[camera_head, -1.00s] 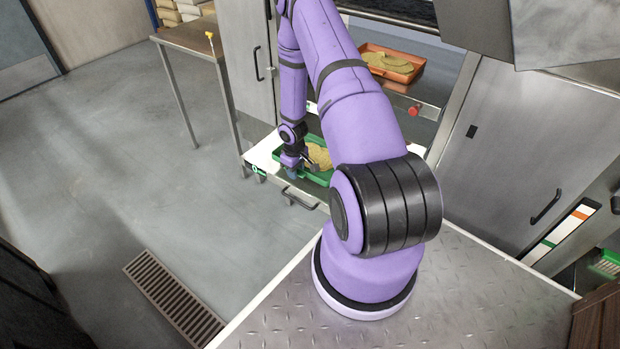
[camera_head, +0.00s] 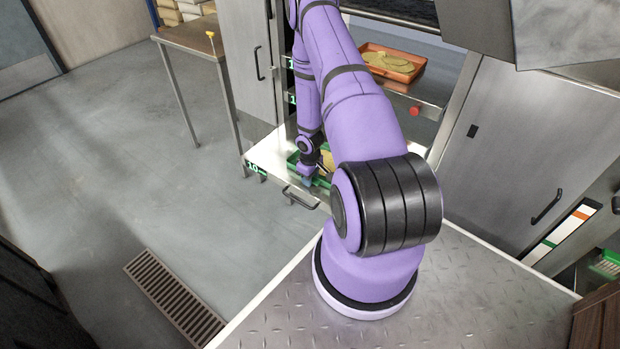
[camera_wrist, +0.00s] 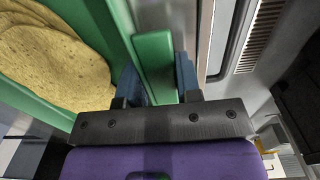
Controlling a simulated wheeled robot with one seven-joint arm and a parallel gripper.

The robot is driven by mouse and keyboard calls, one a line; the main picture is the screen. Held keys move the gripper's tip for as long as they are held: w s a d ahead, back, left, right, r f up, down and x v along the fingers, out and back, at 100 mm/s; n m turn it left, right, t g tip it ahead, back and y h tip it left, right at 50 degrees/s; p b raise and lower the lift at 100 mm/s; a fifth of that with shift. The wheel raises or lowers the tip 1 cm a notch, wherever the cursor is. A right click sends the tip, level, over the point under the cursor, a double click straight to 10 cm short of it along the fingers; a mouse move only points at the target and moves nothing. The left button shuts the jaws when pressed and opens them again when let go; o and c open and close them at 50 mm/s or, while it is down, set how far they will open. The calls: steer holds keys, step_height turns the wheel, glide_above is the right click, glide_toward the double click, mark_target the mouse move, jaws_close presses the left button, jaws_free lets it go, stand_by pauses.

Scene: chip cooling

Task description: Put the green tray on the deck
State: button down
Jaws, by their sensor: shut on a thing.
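The green tray (camera_head: 292,158) holds flat yellowish chips (camera_head: 326,161) and is at the pulled-out metal shelf marked 10 (camera_head: 270,157). My arm hides much of it. My gripper (camera_head: 308,181) is at the tray's near side. In the wrist view my gripper (camera_wrist: 160,80) has its blue fingers on either side of a green upright part of the tray (camera_wrist: 154,58), shut on it. The chips (camera_wrist: 50,68) lie left of the fingers there. I cannot tell whether the tray touches the shelf. My diamond-plate deck (camera_head: 480,290) around the arm's base has bare room.
An orange tray of chips (camera_head: 415,68) sits on a counter (camera_head: 425,92) with a red button (camera_head: 414,110). The shelf's handle (camera_head: 300,197) sticks out in front. Steel cabinets stand at both sides. A side table (camera_head: 185,38) is at the upper left; the floor is open.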

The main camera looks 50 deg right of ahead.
steer(key=c, duration=0.8)
jaws_free()
